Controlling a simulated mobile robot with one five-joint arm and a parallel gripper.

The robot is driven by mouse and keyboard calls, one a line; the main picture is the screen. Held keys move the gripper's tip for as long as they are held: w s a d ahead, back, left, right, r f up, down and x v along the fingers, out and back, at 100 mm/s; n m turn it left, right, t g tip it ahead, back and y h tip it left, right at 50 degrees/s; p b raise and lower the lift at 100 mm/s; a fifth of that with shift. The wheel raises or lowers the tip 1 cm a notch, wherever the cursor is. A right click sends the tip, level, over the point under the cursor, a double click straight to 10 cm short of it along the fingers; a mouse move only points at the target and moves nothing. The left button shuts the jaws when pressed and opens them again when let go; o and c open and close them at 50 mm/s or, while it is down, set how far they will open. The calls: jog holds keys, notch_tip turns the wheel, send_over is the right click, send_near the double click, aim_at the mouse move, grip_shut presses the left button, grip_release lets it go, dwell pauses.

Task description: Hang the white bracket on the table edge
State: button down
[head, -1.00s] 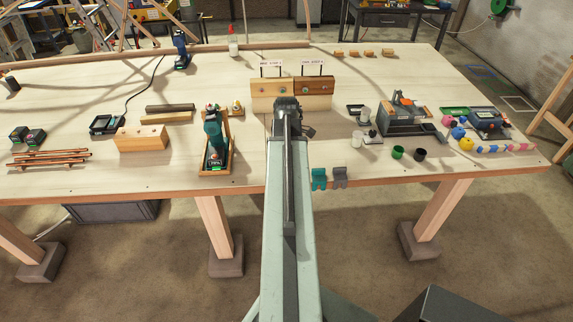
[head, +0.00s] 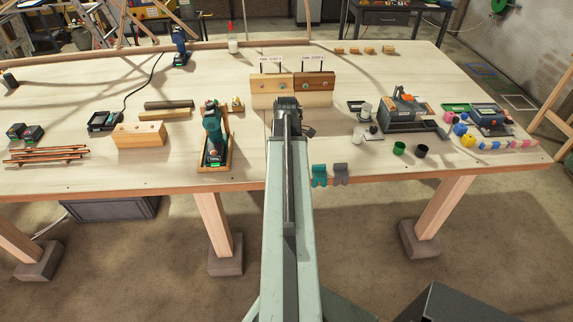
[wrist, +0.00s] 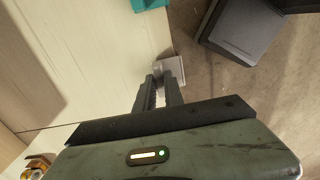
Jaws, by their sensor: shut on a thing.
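In the wrist view my gripper (wrist: 160,92) is shut on the white bracket (wrist: 172,68), a small pale grey-white piece at the fingertips. It lies at the border between the pale table top and the floor; I cannot tell if it touches the edge. In the head view my gripper (head: 287,104) shows from behind over the table (head: 260,145), and the white bracket is hidden by my arm. A teal bracket (head: 319,175) and a grey bracket (head: 340,173) hang side by side on the front table edge, right of my arm. The teal one also shows in the wrist view (wrist: 150,4).
A wooden board with two panels (head: 292,88) and labels stands ahead of my gripper. The front edge strip between drill and arm is clear.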

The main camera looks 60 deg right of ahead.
jog(key=shift+f, duration=0.35)
jog(key=c, duration=1.4)
grip_release()
jog(key=shift+o, duration=0.2)
jog(key=shift+r, duration=0.1)
notch_tip(320, 180, up, 7)
jog(key=p, duration=0.6)
jog(key=shift+p, duration=0.4)
